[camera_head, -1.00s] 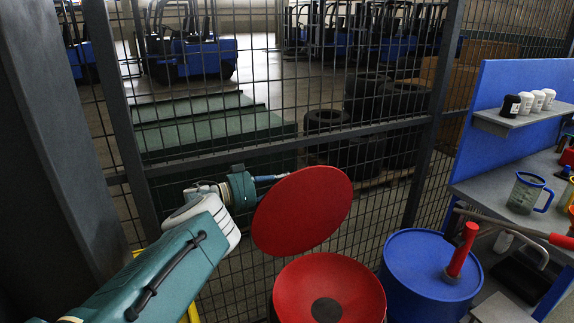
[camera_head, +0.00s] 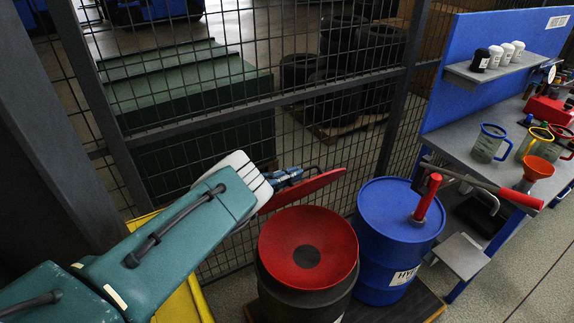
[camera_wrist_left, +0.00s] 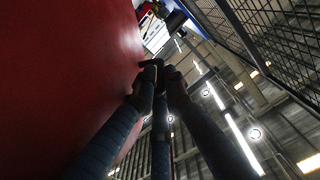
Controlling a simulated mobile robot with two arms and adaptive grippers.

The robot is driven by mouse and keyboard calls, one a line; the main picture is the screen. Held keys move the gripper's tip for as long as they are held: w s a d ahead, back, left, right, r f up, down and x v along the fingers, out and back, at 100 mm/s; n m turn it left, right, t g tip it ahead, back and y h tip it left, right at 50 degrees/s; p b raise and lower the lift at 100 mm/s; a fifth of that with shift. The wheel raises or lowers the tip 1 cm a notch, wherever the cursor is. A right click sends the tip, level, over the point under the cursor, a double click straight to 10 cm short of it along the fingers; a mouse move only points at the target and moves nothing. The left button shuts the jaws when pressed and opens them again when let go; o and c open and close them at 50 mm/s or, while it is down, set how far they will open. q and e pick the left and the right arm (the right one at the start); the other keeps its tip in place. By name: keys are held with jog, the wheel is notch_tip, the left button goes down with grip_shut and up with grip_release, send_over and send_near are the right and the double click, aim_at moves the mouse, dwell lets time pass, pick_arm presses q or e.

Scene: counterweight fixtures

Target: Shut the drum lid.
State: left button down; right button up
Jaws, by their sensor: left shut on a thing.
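The drum (camera_head: 307,290) is dark with a dished red top and a dark round centre. Its red lid (camera_head: 308,188) is seen nearly edge-on, tilted above the drum's back edge and raised off the top. My left gripper (camera_head: 292,176) is behind the lid's upper side and shut on it; the exact grip is partly hidden by the lid and wrist. In the left wrist view, the fingers (camera_wrist_left: 158,78) come together beside the large red lid face (camera_wrist_left: 60,70). My right gripper is not in view.
A blue drum (camera_head: 395,225) with a red-handled pump (camera_head: 427,198) stands close right of the dark drum. A wire mesh fence (camera_head: 240,100) runs behind. A workbench (camera_head: 490,150) with jugs is at right. A yellow object (camera_head: 185,300) is below my left arm.

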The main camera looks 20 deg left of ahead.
pick_arm(q)
jog(key=shift+s+d+f, duration=0.15)
jog(key=shift+s, duration=0.1)
jog(key=c, duration=1.9)
grip_release()
jog(key=shift+o, duration=0.3)
jog(key=shift+s, duration=0.15)
jog(key=shift+r, duration=0.2)
jog(key=shift+s+a, duration=0.15)
jog(key=shift+a, duration=0.1)
jog(key=v, duration=1)
jog(key=shift+s+a, duration=0.35)
jog(key=shift+s, duration=0.3)
